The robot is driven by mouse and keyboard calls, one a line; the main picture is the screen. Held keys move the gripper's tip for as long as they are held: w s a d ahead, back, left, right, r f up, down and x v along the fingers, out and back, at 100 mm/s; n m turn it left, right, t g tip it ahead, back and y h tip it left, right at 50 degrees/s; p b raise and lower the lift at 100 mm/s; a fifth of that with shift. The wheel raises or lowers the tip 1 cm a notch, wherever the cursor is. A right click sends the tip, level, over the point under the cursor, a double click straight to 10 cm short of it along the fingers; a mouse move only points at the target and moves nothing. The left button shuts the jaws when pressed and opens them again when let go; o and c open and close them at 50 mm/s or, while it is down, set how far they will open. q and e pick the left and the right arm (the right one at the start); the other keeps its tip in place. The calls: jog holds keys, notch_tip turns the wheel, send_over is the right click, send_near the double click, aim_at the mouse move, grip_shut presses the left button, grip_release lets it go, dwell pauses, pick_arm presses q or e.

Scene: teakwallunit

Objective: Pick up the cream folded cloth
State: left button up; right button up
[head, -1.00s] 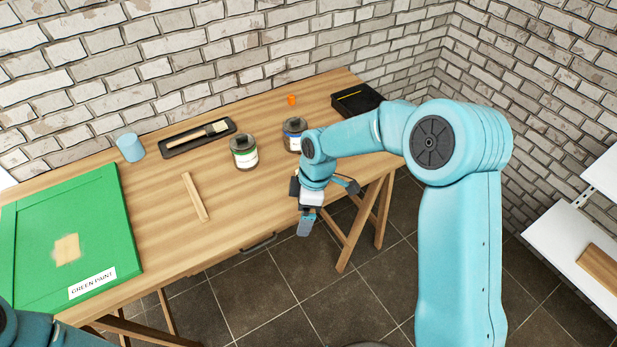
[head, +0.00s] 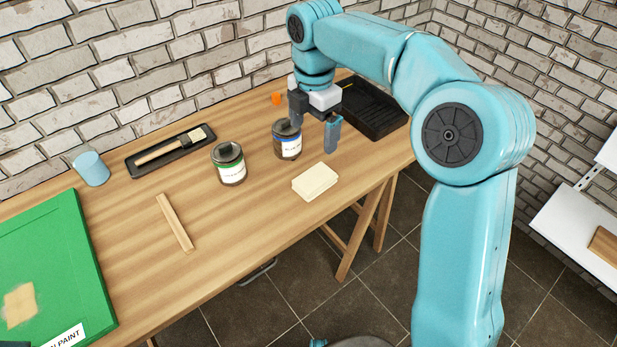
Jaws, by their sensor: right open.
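The cream folded cloth (head: 315,181) lies flat on the wooden table near its front right edge, fully in view. My right gripper (head: 315,136) points down with its fingers spread, open and empty. In the picture it is just above and behind the cloth, and it does not touch it. My left gripper is not in view.
A can with a blue label (head: 287,139) stands close to my right gripper. A can with a green label (head: 229,163) is left of it. A black tray (head: 383,122) lies at the table's right end. A wood strip (head: 174,222) and green panel (head: 50,262) lie leftward.

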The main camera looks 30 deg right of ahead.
jog(key=b, duration=0.2)
send_over(314, 179)
jog(key=f, duration=0.9)
jog(key=shift+s+f, duration=0.25)
jog(key=shift+f, duration=0.1)
jog(key=f, duration=0.6)
jog(key=shift+w+f+b, duration=0.15)
jog(key=shift+w+b, duration=0.2)
jog(key=shift+b, duration=0.05)
jog(key=shift+s, duration=0.1)
jog(key=c, duration=1.1)
